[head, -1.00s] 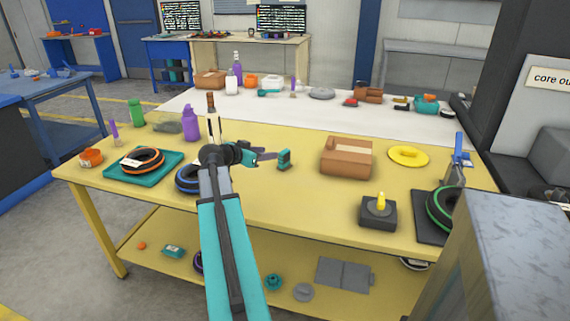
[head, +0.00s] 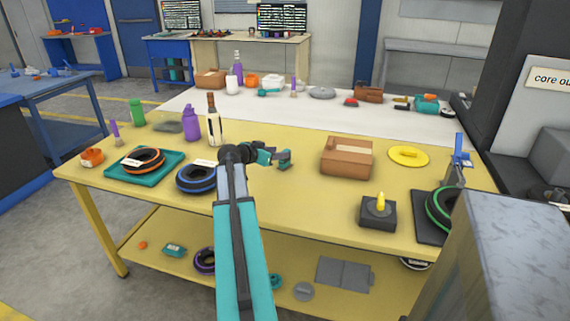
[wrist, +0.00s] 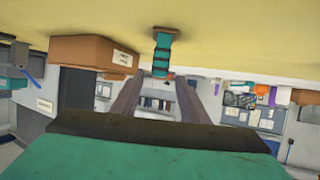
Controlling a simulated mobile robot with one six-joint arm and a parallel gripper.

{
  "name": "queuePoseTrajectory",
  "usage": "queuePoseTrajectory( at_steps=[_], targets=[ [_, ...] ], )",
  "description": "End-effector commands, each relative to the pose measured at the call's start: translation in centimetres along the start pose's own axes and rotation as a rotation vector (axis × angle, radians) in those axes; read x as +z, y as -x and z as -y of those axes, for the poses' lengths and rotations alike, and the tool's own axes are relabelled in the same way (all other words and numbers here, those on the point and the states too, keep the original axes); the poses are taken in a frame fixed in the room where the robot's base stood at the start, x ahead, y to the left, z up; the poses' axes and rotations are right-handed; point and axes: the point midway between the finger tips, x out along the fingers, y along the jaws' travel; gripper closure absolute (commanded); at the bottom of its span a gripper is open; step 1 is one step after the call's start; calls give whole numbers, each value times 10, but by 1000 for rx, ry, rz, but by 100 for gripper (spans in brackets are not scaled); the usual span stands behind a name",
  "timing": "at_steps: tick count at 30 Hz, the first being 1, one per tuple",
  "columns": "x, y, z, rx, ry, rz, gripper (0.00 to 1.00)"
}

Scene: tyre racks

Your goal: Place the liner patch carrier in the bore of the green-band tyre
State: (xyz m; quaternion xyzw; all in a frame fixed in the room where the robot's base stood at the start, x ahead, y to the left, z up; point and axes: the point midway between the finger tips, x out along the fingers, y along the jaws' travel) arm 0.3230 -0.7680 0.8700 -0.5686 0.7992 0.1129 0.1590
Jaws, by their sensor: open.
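The green-band tyre (head: 437,211) lies on a dark mat at the right end of the yellow table, partly hidden by a grey block in front. A small teal upright piece (head: 286,166), which looks like the liner patch carrier, stands mid-table. My gripper (head: 279,156) is just left of and at this piece, overlapping it in the head view. In the wrist view, which looks upside down, the teal piece (wrist: 162,50) with dark bands appears ahead, between the lines of my open fingers (wrist: 158,84). I cannot tell whether they touch it.
A blue-band tyre (head: 197,177), orange-band tyre (head: 143,160) and bottles (head: 214,125) are left.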

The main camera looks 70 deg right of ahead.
Motion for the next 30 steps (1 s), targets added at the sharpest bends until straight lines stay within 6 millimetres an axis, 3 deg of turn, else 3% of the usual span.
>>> queuePoseTrajectory(
  at_steps=[15,30],
  targets=[
    [0,-49,-2,1,0,0,59],
    [0,-50,-3,2,-1,0,59]
  ],
)
